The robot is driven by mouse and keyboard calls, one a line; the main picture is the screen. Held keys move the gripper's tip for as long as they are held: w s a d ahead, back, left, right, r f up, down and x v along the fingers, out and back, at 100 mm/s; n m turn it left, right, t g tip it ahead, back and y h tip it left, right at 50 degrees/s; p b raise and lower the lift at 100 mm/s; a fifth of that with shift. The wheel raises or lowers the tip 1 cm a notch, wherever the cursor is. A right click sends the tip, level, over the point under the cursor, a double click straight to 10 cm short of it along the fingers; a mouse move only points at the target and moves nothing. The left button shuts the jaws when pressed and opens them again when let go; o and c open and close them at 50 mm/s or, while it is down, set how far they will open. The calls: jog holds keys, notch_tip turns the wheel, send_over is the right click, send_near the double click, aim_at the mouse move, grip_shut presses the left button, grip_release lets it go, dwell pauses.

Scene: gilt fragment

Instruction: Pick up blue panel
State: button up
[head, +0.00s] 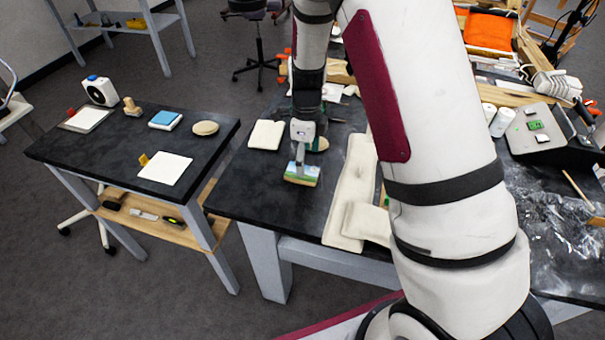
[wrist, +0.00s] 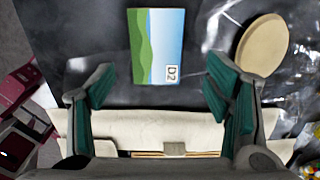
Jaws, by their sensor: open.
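A flat panel (wrist: 150,45) with a blue and green picture and a "D2" label lies on the dark table at the top middle of the wrist view. The head view shows this panel (head: 301,180) near the table's left front, just below my gripper (head: 301,158). In the wrist view my gripper (wrist: 160,88) is open and empty, its green-padded fingers spread wide. The panel lies ahead of the fingertips, between their lines, and apart from them. In the head view another blue-topped square block (head: 165,119) sits on the left table.
A round beige disc (wrist: 262,45) lies right of the panel. A cream padded piece (wrist: 190,128) lies below it in the wrist view. A white square (head: 266,135) lies left of my gripper. A gap separates this table from the left table (head: 110,146).

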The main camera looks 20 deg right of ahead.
jog(key=shift+s+a+f, duration=0.1)
jog(key=shift+f, duration=1.05)
jog(key=shift+a+f, duration=0.1)
jog(key=shift+f, duration=1)
jog(key=c, duration=1.2)
jog(key=shift+c, duration=0.2)
